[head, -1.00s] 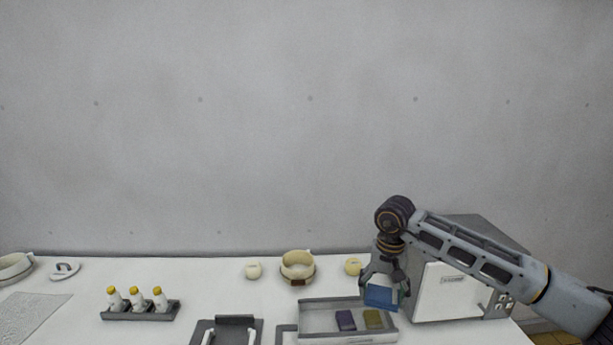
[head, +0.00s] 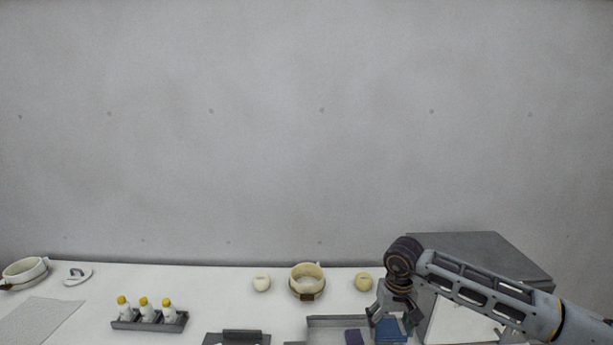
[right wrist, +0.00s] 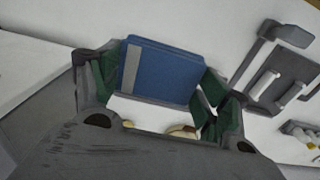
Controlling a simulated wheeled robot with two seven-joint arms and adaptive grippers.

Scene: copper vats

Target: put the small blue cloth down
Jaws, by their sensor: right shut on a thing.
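The small blue cloth (head: 390,329) is a flat blue folded piece; in the right wrist view (right wrist: 165,75) it shows a grey stripe along one side. My right gripper (head: 387,318) is shut on it, with the cloth between its fingers in the right wrist view (right wrist: 160,90). In the head view the cloth is at the right end of a shallow grey tray (head: 325,322). I cannot tell whether the cloth touches the tray. My left gripper is not in view.
A white box with a grey top (head: 480,255) stands close on the right. Behind are a cream pot (head: 307,281) and two small round cream items. A rack (head: 150,321) with yellow-capped bottles stands left.

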